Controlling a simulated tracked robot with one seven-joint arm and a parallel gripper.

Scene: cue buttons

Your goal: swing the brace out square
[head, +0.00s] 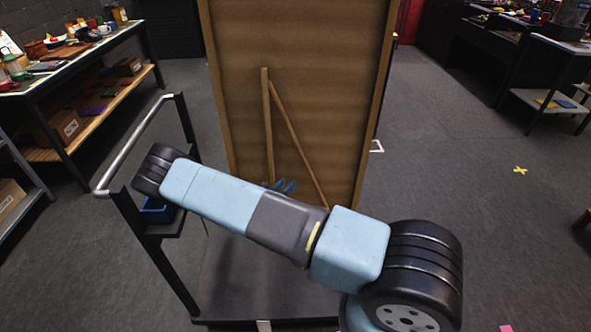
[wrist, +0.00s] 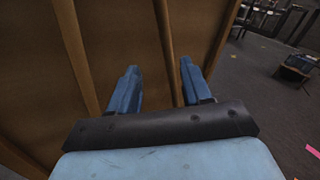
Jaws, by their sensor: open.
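The brace (head: 269,130) is a light wooden upright with a slanted strut on the back of a tall brown wooden panel (head: 330,60). The strut runs from near the upright's top down to the right. In the head view the brace looks folded nearly flat against the panel; its exact angle is hard to tell. My gripper (head: 281,186) is low by the brace, its blue fingertips partly hidden behind my arm. In the wrist view my gripper (wrist: 155,88) is open, with a wooden strip (wrist: 166,50) showing between its fingers. I cannot tell whether they touch.
A dark cart with a rail (head: 135,140) and a blue bin (head: 157,212) stands left of the panel. A cluttered bench (head: 70,65) is at the left, and dark tables (head: 545,45) are at the right. The floor (head: 460,170) right of the panel is mostly free.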

